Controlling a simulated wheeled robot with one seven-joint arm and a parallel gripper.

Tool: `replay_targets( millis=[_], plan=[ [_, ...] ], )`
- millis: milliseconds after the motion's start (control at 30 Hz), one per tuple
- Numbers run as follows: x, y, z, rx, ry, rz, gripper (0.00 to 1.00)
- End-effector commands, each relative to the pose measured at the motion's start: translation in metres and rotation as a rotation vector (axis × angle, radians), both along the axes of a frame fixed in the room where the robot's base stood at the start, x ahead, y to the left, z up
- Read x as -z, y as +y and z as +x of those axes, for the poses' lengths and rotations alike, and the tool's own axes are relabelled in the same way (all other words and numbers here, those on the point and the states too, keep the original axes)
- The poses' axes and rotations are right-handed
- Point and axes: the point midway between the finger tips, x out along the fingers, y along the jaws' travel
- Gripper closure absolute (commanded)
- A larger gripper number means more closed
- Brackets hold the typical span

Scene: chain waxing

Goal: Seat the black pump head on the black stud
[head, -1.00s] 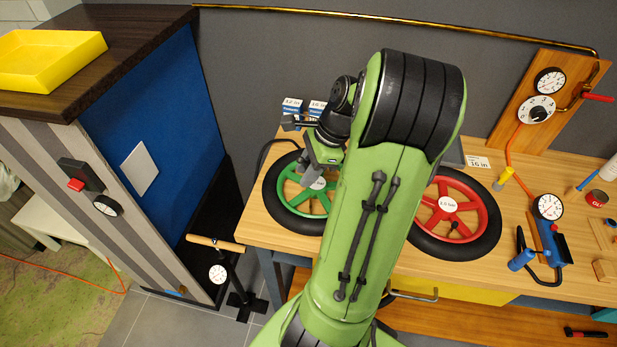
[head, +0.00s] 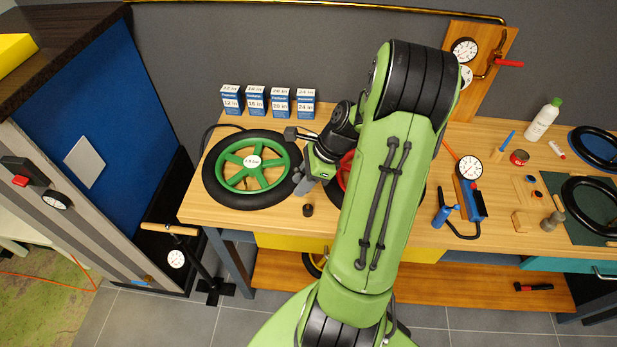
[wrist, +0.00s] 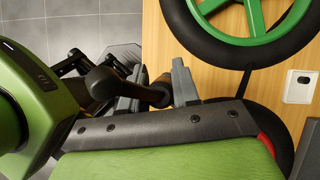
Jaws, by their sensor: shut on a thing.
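My gripper (wrist: 157,90) is shut on the black pump head (wrist: 148,95), which shows as a dark rounded body between the two grey fingers in the wrist view. In the head view my gripper (head: 304,185) points down just right of the green wheel; I cannot make out the pump head there. A short dark stud (head: 307,210) stands on the table near its front edge, just below my gripper. What looks like the same stud (wrist: 163,82) appears beyond the pump head in the wrist view. I cannot tell whether they touch.
The green wheel (head: 279,150) lies left of my gripper; a red wheel (head: 344,172) is mostly hidden behind my arm. Several small boxes (head: 281,102) stand at the back. A floor pump (head: 171,229) stands left of the table. A blue gauge tool (head: 465,200) lies right.

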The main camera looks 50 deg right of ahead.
Motion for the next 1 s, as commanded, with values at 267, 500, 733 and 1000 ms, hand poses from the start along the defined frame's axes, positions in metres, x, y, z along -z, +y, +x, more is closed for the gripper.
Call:
replay_targets(
  millis=[267,500,733,1000],
  plan=[
    [0.028,-0.001,-0.001,0.003,0.0,-0.001,1.0],
    [0.049,-0.001,-0.001,0.003,0.001,-0.002,1.0],
    [0.062,-0.001,-0.001,0.001,0.001,0.0,1.0],
    [0.063,-0.001,-0.001,0.001,0.0,-0.001,1.0]
  ],
)
